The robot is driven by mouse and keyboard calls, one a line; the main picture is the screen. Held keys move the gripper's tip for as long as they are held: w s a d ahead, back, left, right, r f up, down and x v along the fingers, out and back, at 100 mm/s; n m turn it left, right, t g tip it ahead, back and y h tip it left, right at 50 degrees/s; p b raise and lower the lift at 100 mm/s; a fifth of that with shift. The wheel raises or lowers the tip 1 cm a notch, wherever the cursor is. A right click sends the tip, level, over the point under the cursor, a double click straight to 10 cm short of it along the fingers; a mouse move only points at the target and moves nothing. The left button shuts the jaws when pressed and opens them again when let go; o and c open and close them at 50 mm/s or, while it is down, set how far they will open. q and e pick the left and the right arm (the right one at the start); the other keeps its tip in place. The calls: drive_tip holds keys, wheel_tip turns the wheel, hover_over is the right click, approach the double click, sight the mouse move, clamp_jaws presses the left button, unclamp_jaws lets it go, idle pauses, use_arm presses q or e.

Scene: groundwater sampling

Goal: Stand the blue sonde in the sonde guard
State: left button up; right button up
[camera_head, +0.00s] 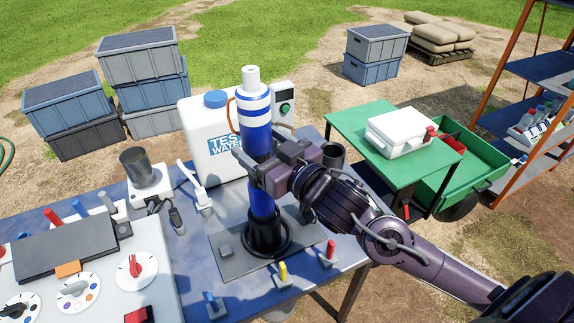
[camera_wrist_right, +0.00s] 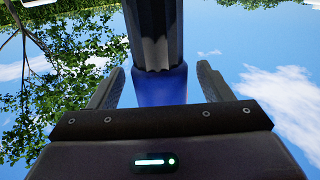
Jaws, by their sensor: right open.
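The blue sonde (camera_head: 254,110), with white bands and a pale top, stands upright in the head view. Its lower end is inside the black sonde guard (camera_head: 268,238), which has rings and stands on a grey plate (camera_head: 233,262). My right gripper (camera_head: 256,172) is at the sonde's middle, coming from the right. In the right wrist view the blue body (camera_wrist_right: 160,86) shows between the two spread fingers, with a gap on each side. The bottom of the sonde is hidden by the guard. My left gripper is not in view.
A white test-water canister (camera_head: 203,130) stands just behind the sonde. A grey cup (camera_head: 136,162) and a control panel (camera_head: 90,270) are to the left. Small colored-handled pieces line the front of the blue table. A green cart (camera_head: 350,122) stands at the right.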

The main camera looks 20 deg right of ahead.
drive_tip(key=v, duration=0.3)
drive_tip(key=shift+s+f+b, duration=0.1)
drive_tip(key=shift+f+b, duration=0.1)
drive_tip(key=shift+b, duration=0.15)
drive_tip(key=s+p, duration=0.2)
drive_tip(key=p, duration=0.1)
drive_tip(key=s+d+p, duration=0.1)
drive_tip(key=shift+r+p, duration=0.3)
drive_tip(key=shift+r, duration=0.1)
drive_tip(key=shift+p+v, duration=1.1)
drive_tip(key=shift+v, duration=0.3)
drive_tip(key=shift+f, duration=0.25)
